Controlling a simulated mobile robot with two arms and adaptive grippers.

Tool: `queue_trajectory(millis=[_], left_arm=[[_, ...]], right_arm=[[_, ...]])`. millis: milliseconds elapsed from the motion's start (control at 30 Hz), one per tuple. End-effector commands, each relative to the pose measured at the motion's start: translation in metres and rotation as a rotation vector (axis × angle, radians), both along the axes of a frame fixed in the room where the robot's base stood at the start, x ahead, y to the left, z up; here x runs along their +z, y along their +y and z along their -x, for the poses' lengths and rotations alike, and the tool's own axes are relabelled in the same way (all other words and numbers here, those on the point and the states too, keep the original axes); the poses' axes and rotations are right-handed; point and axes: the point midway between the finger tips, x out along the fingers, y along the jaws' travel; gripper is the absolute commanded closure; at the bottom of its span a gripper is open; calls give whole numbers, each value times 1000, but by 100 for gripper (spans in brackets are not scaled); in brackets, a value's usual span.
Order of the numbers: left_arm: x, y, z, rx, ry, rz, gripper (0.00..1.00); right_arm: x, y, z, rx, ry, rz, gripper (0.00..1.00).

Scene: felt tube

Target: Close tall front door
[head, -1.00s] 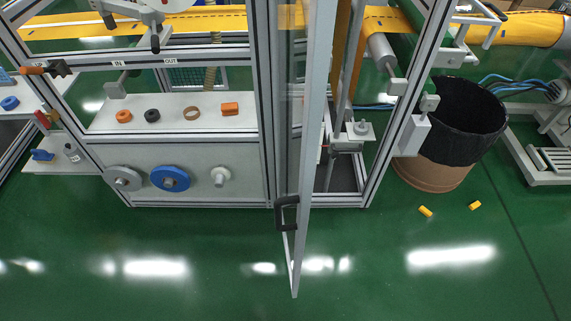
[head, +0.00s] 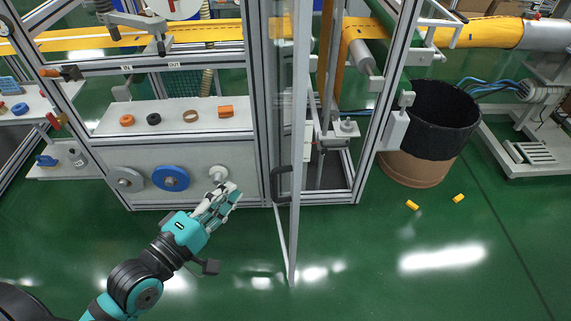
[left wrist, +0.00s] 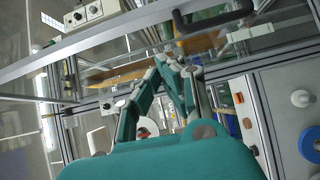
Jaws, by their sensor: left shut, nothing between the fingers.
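The tall front door (head: 298,120) is a narrow aluminium frame with a clear panel. It stands open, swung out from the machine toward me. Its black handle (head: 281,182) is partway up the door. In the left wrist view, the door's frame bar (left wrist: 90,40) crosses the top, with the black handle (left wrist: 215,22) at its right end. My left gripper (head: 232,192) is shut and empty, left of the door and apart from the handle in the head view. Its fingers (left wrist: 178,62) point toward the bar and handle in the wrist view. My right gripper is not in view.
The door's opening sits between two posts, with a roller bracket (head: 345,130) inside. A black-lined bin (head: 430,120) and two yellow pieces (head: 412,204) are to the right. A shelf (head: 175,118) and wall discs (head: 170,178) are left. The green floor (head: 370,270) in front is mostly clear.

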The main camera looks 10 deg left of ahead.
Motion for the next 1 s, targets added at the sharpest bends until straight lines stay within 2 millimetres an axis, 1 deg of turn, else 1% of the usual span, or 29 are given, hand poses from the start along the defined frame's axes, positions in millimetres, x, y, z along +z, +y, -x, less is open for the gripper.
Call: queue_trajectory(millis=[33, 167, 267, 500, 567, 600, 700, 800, 1000], left_arm=[[3, -1, -2, -2, -4, 7, 100], [4, -6, -16, 0, -5, 8, 100], [6, -12, -33, 0, -7, 8, 100], [5, -31, -83, 0, -6, 6, 100], [5, -35, -93, -1, -6, 5, 100], [5, -41, -97, -2, -4, 8, 100], [4, -56, -102, -2, -3, 7, 100], [3, -65, -106, -1, -2, 5, 100], [2, -72, -109, -1, -2, 2, 100]], right_arm=[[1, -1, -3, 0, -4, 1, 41], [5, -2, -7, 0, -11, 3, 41], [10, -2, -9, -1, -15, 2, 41], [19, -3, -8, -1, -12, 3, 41], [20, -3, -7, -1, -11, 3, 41], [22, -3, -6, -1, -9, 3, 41], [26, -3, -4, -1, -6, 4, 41], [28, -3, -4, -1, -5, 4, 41], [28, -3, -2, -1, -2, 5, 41]])
